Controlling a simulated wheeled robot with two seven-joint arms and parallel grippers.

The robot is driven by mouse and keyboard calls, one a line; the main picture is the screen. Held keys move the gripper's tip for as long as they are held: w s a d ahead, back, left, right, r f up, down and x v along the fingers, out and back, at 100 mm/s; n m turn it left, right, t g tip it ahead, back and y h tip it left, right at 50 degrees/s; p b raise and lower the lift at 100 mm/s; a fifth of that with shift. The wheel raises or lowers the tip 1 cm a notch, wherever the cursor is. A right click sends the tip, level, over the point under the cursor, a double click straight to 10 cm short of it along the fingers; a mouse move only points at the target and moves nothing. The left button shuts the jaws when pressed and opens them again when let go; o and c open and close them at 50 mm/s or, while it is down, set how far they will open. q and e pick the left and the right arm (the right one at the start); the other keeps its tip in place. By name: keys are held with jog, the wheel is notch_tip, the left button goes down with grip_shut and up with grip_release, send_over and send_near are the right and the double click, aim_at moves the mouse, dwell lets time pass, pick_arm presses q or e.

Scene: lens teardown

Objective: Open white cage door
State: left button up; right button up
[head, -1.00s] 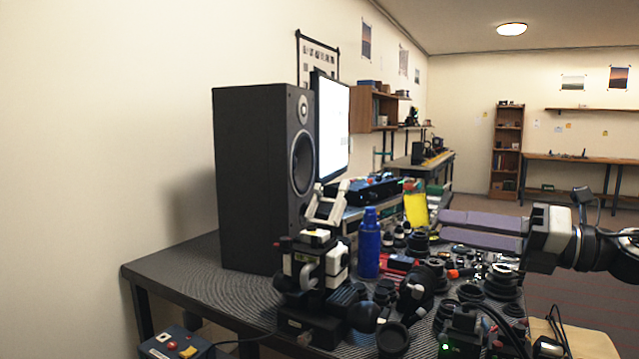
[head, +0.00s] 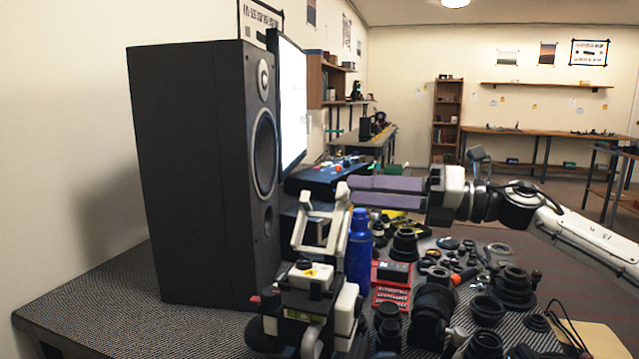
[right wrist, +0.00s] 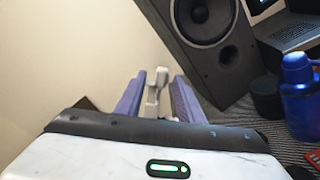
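A white frame (head: 322,226), which looks like the cage door, stands upright and slightly tilted on top of a small black-and-white device (head: 308,290) at the front of the bench. A small yellow warning label is on the device. My right gripper (head: 352,192) reaches in from the right with long purple fingers. Its tips are close to the frame's upper right; I cannot tell whether they touch. In the right wrist view the fingers (right wrist: 156,100) are apart, with a white part (right wrist: 155,88) showing between them, apparently the frame.
A tall black speaker (head: 205,175) stands left of the device. A blue bottle (head: 359,250), a red box (head: 391,285) and many black lens parts (head: 513,287) crowd the bench to the right. A lit monitor (head: 292,105) stands behind the speaker. The bench's left front (head: 100,310) is clear.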

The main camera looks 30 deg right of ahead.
aim_at(337, 189)
jog(key=p+x, duration=0.6)
jog(key=x, duration=0.2)
jog(key=shift+w, duration=0.3)
jog(key=shift+c, duration=0.2)
grip_shut()
